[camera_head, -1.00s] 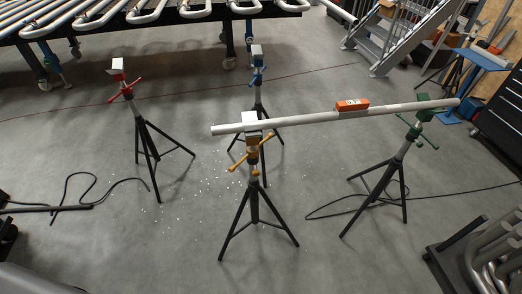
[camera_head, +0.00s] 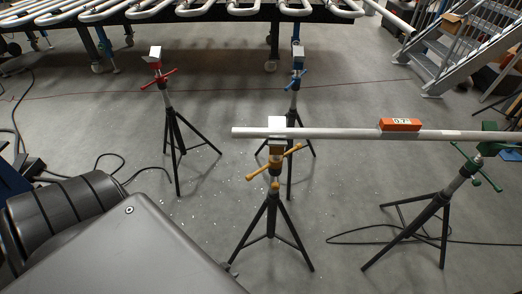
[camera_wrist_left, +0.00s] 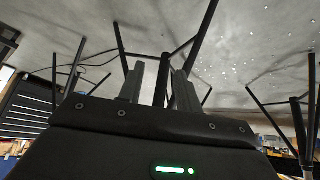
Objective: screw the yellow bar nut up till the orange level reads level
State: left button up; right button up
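The yellow bar nut (camera_head: 273,163) is a crossbar handle on the neck of the front middle tripod stand (camera_head: 270,222), under its pale head. A long grey pipe (camera_head: 340,133) lies across this stand and the green-handled stand (camera_head: 437,205) at right. The orange level (camera_head: 400,125) sits on the pipe; its small display seems to read about 0.7, hard to be sure. My left arm fills the lower left of the head view, short of the yellow nut; its fingers are hidden there. In the left wrist view my left gripper (camera_wrist_left: 159,72) has its fingers apart, with dark tripod legs behind. My right gripper is not in view.
A red-handled stand (camera_head: 172,115) and a blue-handled stand (camera_head: 294,85) stand behind. Metal stairs (camera_head: 450,45) are at right. Black cables lie on the floor. Floor around the yellow stand is mostly clear.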

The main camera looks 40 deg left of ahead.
pick_arm(q)
jog(key=w+a+r+t+b, duration=0.3)
jog(key=w+a+r, duration=0.15)
jog(key=w, duration=0.35)
jog(key=m+t+h+b, duration=0.3)
jog(key=m+t+b, duration=0.1)
jog(key=t+b, duration=0.5)
send_near(270, 164)
jog(key=shift+g, duration=0.4)
jog(key=x, duration=0.5)
jog(key=shift+w+a+b, duration=0.15)
jog(key=shift+a+b, duration=0.05)
jog(key=shift+b, duration=0.2)
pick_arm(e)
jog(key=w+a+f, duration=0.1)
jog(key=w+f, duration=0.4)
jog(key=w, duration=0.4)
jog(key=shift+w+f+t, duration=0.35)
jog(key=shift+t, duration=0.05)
pick_arm(q)
grip_shut()
